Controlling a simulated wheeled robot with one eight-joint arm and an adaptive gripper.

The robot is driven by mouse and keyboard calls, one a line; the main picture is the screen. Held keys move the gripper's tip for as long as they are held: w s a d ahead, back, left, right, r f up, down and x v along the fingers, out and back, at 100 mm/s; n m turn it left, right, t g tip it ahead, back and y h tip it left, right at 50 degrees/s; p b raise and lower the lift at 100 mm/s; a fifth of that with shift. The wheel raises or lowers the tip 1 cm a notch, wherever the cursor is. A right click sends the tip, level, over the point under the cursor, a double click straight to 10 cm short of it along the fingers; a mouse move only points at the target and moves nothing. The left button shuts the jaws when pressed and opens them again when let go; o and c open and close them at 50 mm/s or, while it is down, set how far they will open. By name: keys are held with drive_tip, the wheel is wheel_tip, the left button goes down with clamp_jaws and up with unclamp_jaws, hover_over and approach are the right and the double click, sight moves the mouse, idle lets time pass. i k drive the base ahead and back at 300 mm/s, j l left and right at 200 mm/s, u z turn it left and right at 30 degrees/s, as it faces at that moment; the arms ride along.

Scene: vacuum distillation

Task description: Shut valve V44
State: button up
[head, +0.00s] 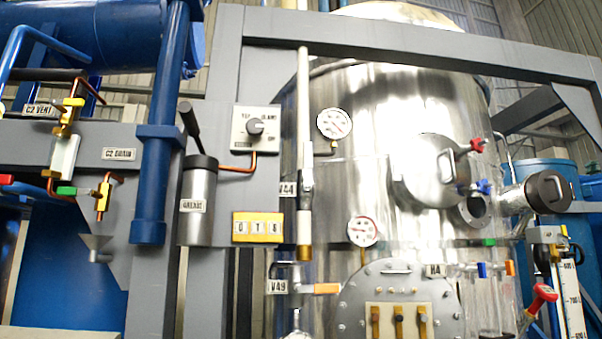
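The V44 label (287,189) is a small pale tag beside a vertical white pipe (303,90), left of the big shiny steel vessel (375,120). A grey metal fitting (306,182) sits on the pipe right next to the label, and the pipe has a brass-coloured lower end. I cannot make out the handle of V44 clearly, nor whether the valve is open or shut. Below it, the V49 label (277,287) stands beside an orange handle (327,289) that lies level. My gripper is not in view.
A grey frame post and top beam (420,62) surround the pipe. Left of it are a yellow counter (257,227), a selector switch (255,127) and a greaser cylinder (198,200). Round gauges (334,124) and a bolted hatch (398,300) are to the right.

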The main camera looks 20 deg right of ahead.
sight(307, 145)
drive_tip(key=k+l+u, duration=0.1)
drive_tip(key=u, duration=0.35)
drive_tip(key=k+u, duration=0.2)
drive_tip(key=u, duration=0.3)
drive_tip(key=k+u, duration=0.15)
drive_tip(key=u, duration=0.3)
